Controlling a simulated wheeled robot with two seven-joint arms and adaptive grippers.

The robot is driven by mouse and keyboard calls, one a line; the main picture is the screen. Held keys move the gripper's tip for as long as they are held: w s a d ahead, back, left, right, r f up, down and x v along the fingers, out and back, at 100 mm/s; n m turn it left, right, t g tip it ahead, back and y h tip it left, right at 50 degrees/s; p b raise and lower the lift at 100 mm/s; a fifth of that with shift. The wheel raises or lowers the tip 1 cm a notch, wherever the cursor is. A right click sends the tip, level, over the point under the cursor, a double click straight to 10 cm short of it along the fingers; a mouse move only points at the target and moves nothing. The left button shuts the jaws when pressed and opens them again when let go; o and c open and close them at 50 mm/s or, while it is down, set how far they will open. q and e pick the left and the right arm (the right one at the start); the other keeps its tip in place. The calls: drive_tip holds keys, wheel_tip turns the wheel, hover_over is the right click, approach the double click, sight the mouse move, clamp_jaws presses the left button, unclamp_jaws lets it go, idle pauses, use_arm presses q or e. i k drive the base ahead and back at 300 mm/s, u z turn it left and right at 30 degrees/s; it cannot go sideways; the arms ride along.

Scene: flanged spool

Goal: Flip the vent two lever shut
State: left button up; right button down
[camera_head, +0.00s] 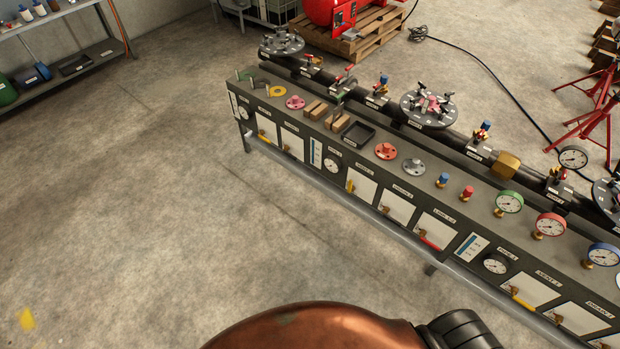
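A long dark bench front carries a row of white panels with small valves and labels. The labels are small; the one at the lower right seems to read vent 2, above a white panel (533,287). A yellow lever (522,302) slants across that panel's lower part, by a brass valve. I cannot tell whether it is open or shut. Another panel further left has a red lever (428,240), and one beyond it has an upright yellow lever (350,186). Neither of my grippers is in view.
Gauges (550,225), flanges (386,151) and a black tray (358,133) stand on the bench top (325,132). A dark pipe (470,148) runs behind. A shelf (70,68) stands at the upper left. The concrete floor (150,200) left of the bench is clear.

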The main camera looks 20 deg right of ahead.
sight(351, 188)
drive_tip(key=u, duration=0.05)
drive_tip(key=i, duration=1)
drive_tip(key=z, duration=0.45)
